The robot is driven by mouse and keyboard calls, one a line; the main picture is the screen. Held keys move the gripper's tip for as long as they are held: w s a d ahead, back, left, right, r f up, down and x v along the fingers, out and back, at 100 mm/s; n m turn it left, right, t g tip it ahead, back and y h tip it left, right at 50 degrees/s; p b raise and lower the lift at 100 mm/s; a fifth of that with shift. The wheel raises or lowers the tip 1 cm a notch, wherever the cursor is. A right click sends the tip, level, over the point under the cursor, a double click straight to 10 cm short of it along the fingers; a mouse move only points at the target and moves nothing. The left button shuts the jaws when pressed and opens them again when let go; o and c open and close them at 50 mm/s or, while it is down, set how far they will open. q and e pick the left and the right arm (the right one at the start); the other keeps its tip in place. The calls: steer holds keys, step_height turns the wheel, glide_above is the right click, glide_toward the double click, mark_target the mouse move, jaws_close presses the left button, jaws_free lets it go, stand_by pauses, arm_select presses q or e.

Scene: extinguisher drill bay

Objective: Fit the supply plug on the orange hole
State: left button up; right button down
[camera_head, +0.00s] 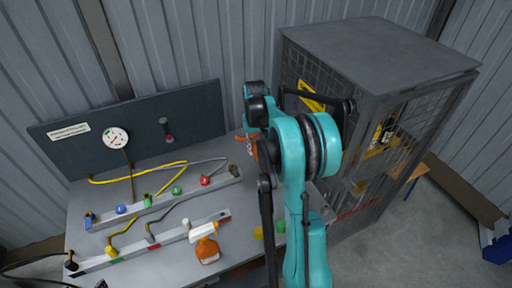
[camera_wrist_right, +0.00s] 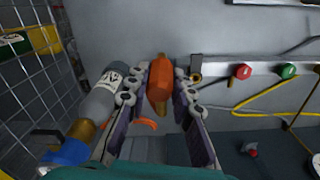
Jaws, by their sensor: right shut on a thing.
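My right gripper (camera_wrist_right: 160,78) is shut on an orange plug-like piece (camera_wrist_right: 158,88) with a tan, narrower end, seen between its two fingers in the right wrist view. In the head view my teal right arm covers most of the gripper, and a bit of the orange piece (camera_head: 251,147) shows beside it, over the bench's right side. A brass-coloured fitting (camera_wrist_right: 196,66) on the end of the rail is just right of the fingers in the wrist view. I cannot make out the orange hole for certain. My left gripper is not in view.
The back rail (camera_head: 158,203) carries coloured knobs and yellow and grey hoses. A front rail (camera_head: 135,249) and an orange spray bottle (camera_head: 207,250) stand nearer. A grey labelled bottle (camera_wrist_right: 103,98) is close left of the fingers. A mesh cage (camera_head: 350,140) stands at the right.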

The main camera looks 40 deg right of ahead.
steer(key=s+a+f+n+t+b, duration=0.1)
steer(key=s+a+f+n, duration=0.1)
steer(key=a+f, duration=0.4)
steer(key=s+a+f+n+t+b, duration=0.1)
steer(key=a+f+n, duration=0.4)
steer(key=a, duration=0.9)
steer(key=shift+s+a+f+n+y+b, duration=0.15)
steer(key=shift+s+f+n+y+b, duration=0.15)
steer(key=shift+s+f+b, duration=0.45)
steer(key=shift+s+f, duration=0.2)
steer(key=shift+f, duration=0.15)
steer(key=shift+f+b, duration=0.15)
steer(key=shift+b, duration=0.25)
steer(key=shift+f+b, duration=1)
steer(key=shift+f, duration=0.05)
steer(key=shift+f+b, duration=0.8)
stand_by(0.6)
steer(key=shift+r, duration=0.1)
